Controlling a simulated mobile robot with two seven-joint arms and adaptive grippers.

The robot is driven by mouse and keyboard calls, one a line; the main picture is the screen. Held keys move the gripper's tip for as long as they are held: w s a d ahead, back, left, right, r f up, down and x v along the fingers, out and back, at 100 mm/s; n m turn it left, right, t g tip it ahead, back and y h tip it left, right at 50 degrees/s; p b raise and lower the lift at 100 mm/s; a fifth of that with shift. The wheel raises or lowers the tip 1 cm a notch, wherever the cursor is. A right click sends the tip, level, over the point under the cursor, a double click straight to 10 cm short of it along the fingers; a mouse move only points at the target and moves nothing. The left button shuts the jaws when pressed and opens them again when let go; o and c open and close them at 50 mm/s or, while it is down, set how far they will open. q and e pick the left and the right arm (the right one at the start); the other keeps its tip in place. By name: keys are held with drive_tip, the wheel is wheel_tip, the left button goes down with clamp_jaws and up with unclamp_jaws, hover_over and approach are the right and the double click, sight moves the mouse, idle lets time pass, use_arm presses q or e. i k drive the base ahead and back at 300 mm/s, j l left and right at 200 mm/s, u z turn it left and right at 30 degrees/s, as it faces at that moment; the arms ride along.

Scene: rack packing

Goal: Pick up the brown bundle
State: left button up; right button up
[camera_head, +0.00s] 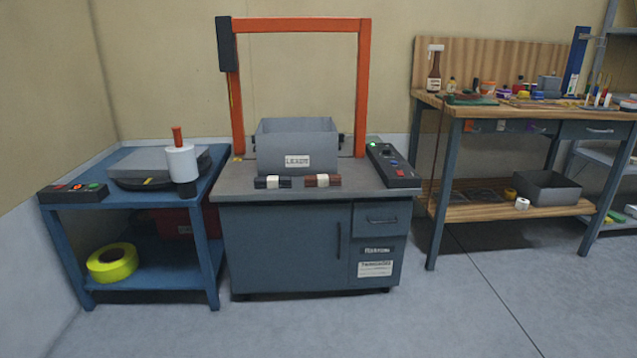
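The brown bundle (323,181) lies on the front part of the grey top of the middle cabinet (228,186). It has a pale band around its middle. A dark bundle (272,182) with a similar pale band lies just to its left, a small gap apart. A grey bin (297,142) with a white label stands right behind both bundles, under an orange frame (363,90). Neither of my grippers shows in the head view.
A control box (393,165) with a green light sits right of the brown bundle. A blue table (140,204) with a white roll (182,163) stands at left. A wooden workbench (500,112) with bottles and tools stands at right. The floor in front is clear.

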sight(324, 180)
drive_tip(key=i+j, duration=0.15)
drive_tip(key=i, duration=0.4)
drive_tip(key=i+j+z, duration=0.1)
drive_tip(key=i, duration=0.4)
drive_tip(key=i+j+z, duration=0.1)
drive_tip(key=i+j, duration=0.15)
drive_tip(key=i, duration=0.3)
drive_tip(key=i+j, duration=0.2)
drive_tip(key=i, duration=0.3)
